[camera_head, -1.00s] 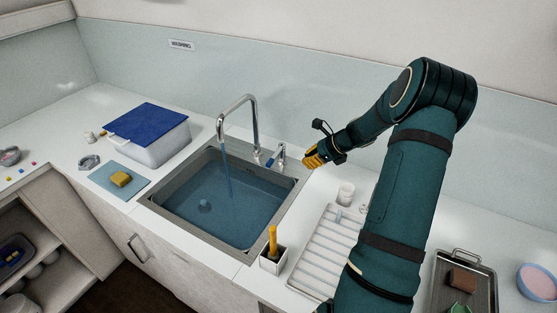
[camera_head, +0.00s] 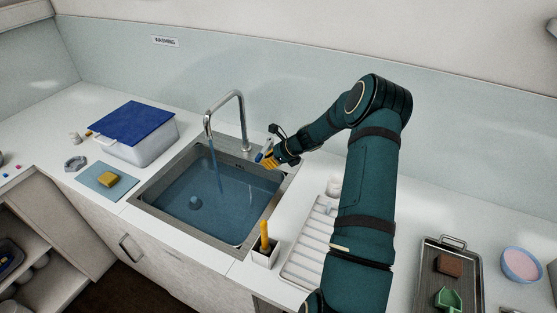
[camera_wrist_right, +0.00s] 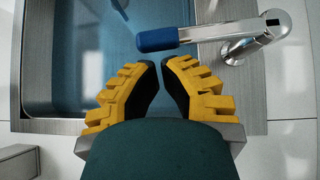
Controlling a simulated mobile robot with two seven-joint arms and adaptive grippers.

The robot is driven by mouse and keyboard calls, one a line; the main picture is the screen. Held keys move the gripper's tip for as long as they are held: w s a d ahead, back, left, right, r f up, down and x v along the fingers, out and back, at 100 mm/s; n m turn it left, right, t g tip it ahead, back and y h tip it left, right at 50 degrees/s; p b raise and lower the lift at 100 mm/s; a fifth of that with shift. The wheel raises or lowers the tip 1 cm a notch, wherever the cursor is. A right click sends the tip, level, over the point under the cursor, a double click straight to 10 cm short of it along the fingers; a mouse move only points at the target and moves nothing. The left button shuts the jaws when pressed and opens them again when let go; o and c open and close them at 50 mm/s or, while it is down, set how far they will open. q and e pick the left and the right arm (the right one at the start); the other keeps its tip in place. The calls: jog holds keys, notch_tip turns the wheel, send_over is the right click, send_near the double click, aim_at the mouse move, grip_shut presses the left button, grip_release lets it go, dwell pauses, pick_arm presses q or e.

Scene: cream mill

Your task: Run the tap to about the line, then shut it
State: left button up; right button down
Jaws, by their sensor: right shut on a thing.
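The steel tap (camera_head: 241,120) arches over the sink (camera_head: 163,225), and a thin stream of water (camera_head: 217,172) falls from its spout. Blue-tinted water (camera_head: 225,205) stands in the basin; I cannot make out a fill line. The tap lever (camera_wrist_right: 160,39) has a blue grip and lies sideways just beyond my right fingertips in the right wrist view. My right gripper (camera_wrist_right: 160,64), with yellow fingers, is shut at this lever, its tips close together; the contact itself is not clear. In the head view the gripper (camera_head: 267,162) largely covers the lever. My left gripper is out of view.
A blue-lidded tub (camera_head: 150,148) and yellow sponge (camera_head: 108,180) are left of the sink.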

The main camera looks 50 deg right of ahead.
jog(key=shift+w, duration=0.25)
jog(key=shift+a, duration=0.1)
jog(key=shift+w+a+m+h+b, duration=0.45)
jog(key=shift+w+m+h+b, duration=0.1)
jog(key=shift+w+m, duration=0.25)
jog(key=shift+w, duration=0.1)
